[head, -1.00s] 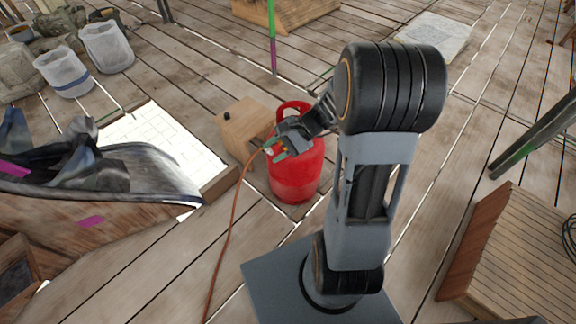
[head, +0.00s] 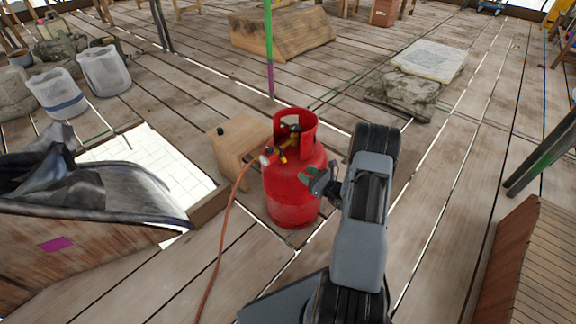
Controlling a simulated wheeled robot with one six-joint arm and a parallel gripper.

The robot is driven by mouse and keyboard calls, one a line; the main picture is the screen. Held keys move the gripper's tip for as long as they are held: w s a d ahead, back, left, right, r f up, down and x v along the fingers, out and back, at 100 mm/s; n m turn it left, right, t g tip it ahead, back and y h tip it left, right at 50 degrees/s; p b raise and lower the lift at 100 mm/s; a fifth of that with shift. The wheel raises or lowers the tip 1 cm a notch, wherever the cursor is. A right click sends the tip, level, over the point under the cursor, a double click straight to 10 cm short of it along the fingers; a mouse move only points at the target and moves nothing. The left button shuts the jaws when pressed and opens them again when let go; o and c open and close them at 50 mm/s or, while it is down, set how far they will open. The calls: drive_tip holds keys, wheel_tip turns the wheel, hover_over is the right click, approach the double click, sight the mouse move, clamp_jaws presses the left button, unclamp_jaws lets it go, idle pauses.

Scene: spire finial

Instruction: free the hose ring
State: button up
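A red gas bottle (head: 292,190) stands upright on the planks, with a collar around its top. An orange hose (head: 228,215) rises from the floor to a pale and red fitting (head: 266,158) at the bottle's valve (head: 283,152), where yellow parts show. The hose ring is too small to make out clearly; the hose end still sits at the valve.
A small wooden box (head: 238,150) with a black knob stands close left of the bottle. A dark sheet (head: 90,190) drapes over wood at left, beside a white tiled panel (head: 150,165). A green pole (head: 268,50) rises behind. Planks to the right are mostly clear.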

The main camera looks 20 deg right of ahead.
sight(286, 161)
drive_tip(key=b+x, duration=0.2)
drive_tip(key=x, duration=0.7)
drive_tip(key=shift+w+a, duration=0.15)
drive_tip(key=shift+w, duration=0.1)
clamp_jaws()
